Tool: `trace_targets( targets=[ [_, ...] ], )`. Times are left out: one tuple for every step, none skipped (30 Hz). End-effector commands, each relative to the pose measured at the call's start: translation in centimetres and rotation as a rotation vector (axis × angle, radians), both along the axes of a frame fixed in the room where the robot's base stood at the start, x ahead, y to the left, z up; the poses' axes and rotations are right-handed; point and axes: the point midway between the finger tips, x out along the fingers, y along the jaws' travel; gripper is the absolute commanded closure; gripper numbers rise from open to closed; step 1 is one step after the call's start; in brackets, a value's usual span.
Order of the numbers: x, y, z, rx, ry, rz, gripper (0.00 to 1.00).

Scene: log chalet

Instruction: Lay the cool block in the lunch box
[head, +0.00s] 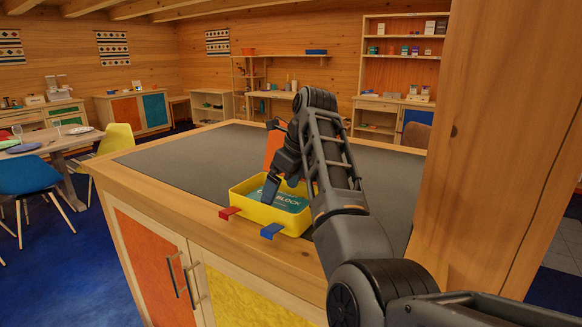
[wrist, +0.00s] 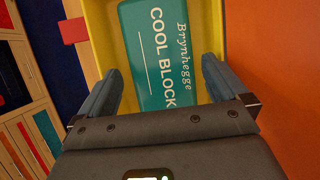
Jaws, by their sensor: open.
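The cool block (head: 283,200) is a flat teal slab with white lettering. It lies inside the yellow lunch box (head: 237,198), which stands on the counter with an orange lid (head: 273,147) raised at its back. In the wrist view the cool block (wrist: 153,55) lies label up within the yellow walls (wrist: 101,40). My gripper (head: 272,187) points down at the box. In the wrist view its two fingers (wrist: 160,85) are spread apart on either side of the block's near end, with nothing visibly gripped. Whether the fingers touch the block or box cannot be told.
A red tab (head: 230,213) and a blue tab (head: 271,231) stick out at the box's front, near the counter's edge. The grey counter top (head: 190,157) is clear to the left. A thick wooden post (head: 495,140) stands at the right.

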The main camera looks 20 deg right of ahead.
Motion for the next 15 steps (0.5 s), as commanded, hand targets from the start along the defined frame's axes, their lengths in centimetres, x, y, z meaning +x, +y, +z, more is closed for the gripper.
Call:
trace_targets(
  targets=[
    [-0.2,-0.2,0.9,0.000,-0.005,0.000,0.00],
    [-0.4,-0.4,1.5,-0.001,-0.006,-0.001,0.00],
    [-0.7,-0.6,2.3,-0.001,-0.005,-0.002,0.00],
    [-0.9,-0.7,3.0,-0.001,-0.005,-0.002,0.00],
    [-1.1,-0.9,3.6,0.000,-0.006,-0.002,0.00],
    [-1.4,-1.1,4.4,0.001,-0.006,-0.001,0.00],
    [-1.7,-1.2,5.5,0.001,-0.004,-0.002,0.00],
    [-1.9,-1.4,6.5,0.001,-0.003,-0.002,0.00],
    [-2.2,-1.6,7.3,0.000,-0.002,-0.002,0.00],
    [-2.3,-1.6,7.7,0.000,-0.004,-0.001,0.00],
    [-2.2,-1.6,7.5,0.001,-0.009,-0.001,0.00],
    [-2.2,-1.7,7.8,0.000,-0.013,-0.002,0.00],
    [-2.2,-1.8,8.0,0.000,-0.016,-0.004,0.00],
    [-2.1,-1.9,8.2,-0.002,-0.019,-0.004,0.00],
    [-2.2,-1.9,8.5,-0.002,-0.020,-0.005,0.00]
  ],
)
